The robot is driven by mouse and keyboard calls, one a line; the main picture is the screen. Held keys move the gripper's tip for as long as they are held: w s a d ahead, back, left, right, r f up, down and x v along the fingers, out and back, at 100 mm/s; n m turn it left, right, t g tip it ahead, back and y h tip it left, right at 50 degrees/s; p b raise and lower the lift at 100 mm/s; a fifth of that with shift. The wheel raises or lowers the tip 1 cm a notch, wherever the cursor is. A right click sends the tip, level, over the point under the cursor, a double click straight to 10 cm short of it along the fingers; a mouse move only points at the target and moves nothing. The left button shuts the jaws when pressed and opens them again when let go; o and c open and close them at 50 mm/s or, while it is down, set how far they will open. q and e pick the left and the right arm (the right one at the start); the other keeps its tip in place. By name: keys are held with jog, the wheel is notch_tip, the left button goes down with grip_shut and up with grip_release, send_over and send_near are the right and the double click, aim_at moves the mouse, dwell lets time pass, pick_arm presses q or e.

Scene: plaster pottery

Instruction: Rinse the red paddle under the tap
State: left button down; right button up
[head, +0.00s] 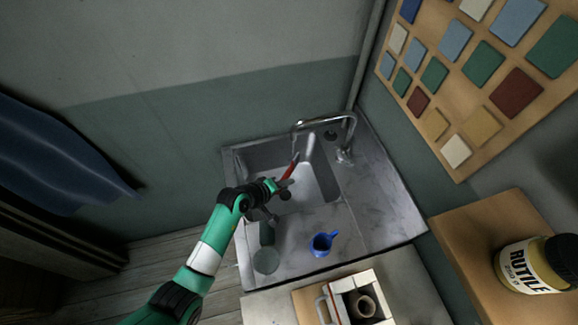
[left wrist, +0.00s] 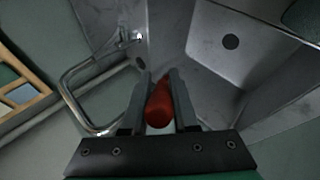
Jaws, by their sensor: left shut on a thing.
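My left gripper (head: 283,186) reaches over the metal sink basin (head: 322,180) and is shut on the red paddle (head: 290,168). In the left wrist view, the paddle's rounded red end (left wrist: 159,103) lies between the two fingers (left wrist: 158,105). The curved chrome tap (head: 343,125) stands at the sink's back right, and its spout end hangs just above the paddle. A pale streak (head: 310,146) shows by the spout; I cannot tell whether it is water or part of the paddle. The tap (left wrist: 75,85) is left of my fingers in the wrist view. My right gripper is out of view.
A blue jug (head: 322,244) stands on the sink's front ledge, beside a dull green round item (head: 266,261). A white-and-red box (head: 361,298) holding a small pot is at the front. A RUTILE jar (head: 528,266) stands on the wooden surface at right.

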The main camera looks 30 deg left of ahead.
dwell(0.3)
pick_arm(q)
jog(key=s+d+p, duration=0.3)
jog(key=s+p, duration=0.3)
jog(key=s, duration=0.1)
jog(key=shift+s+p, duration=0.2)
jog(key=shift+p, duration=0.1)
dwell(1.3)
